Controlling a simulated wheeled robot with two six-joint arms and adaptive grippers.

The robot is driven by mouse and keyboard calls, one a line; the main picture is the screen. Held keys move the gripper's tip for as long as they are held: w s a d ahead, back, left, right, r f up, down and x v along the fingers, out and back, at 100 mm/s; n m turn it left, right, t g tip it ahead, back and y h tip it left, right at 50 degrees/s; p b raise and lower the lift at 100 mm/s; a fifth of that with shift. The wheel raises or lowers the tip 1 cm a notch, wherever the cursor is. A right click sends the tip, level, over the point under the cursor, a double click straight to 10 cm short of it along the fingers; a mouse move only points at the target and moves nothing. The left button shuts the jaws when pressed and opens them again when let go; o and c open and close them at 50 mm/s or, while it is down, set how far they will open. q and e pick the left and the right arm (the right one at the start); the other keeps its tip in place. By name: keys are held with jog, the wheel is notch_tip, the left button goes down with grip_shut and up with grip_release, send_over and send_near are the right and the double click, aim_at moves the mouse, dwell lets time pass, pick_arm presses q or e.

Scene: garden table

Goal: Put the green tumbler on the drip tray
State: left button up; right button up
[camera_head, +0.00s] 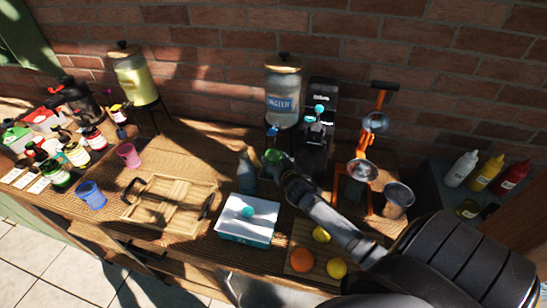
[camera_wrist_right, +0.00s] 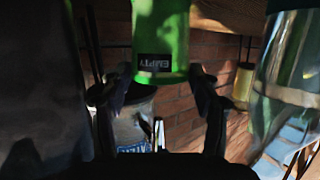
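The green tumbler (camera_head: 273,157) stands in front of the water dispenser, just beyond the tip of my right gripper (camera_head: 284,166), which hides part of it. In the right wrist view the green tumbler (camera_wrist_right: 160,35) carries a dark label reading EMPTY, upside down in the picture. The fingers of my right gripper (camera_wrist_right: 160,85) lie close on either side of its near end; I cannot tell whether they press on it. I cannot clearly make out the drip tray among the dark parts there. My left gripper is not in view.
The water dispenser (camera_head: 283,95) and a black machine (camera_head: 318,115) stand behind. A grey-blue bottle (camera_head: 247,172) is left of the tumbler. A white-topped box (camera_head: 248,218), an orange-framed press (camera_head: 368,150) and a metal cup (camera_head: 398,200) are near. A wooden tray (camera_head: 170,203) lies left.

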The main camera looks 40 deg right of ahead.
jog(key=shift+o, duration=1.2)
jog(key=shift+s+a+r, duration=0.2)
jog(key=shift+s+r, duration=0.15)
jog(key=shift+s, duration=0.05)
jog(key=shift+o, duration=0.3)
jog(key=shift+w, duration=0.15)
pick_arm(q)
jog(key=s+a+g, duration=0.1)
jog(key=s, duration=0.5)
pick_arm(e)
jog(key=shift+w+d+f, duration=0.1)
jog(key=shift+w+f, duration=0.1)
pick_arm(q)
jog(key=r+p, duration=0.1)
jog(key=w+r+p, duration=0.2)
jog(key=p, duration=0.1)
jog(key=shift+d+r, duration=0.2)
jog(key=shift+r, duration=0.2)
pick_arm(e)
jog(key=v, duration=1.2)
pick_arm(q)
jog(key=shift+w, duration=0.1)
pick_arm(e)
jog(key=shift+s, duration=0.1)
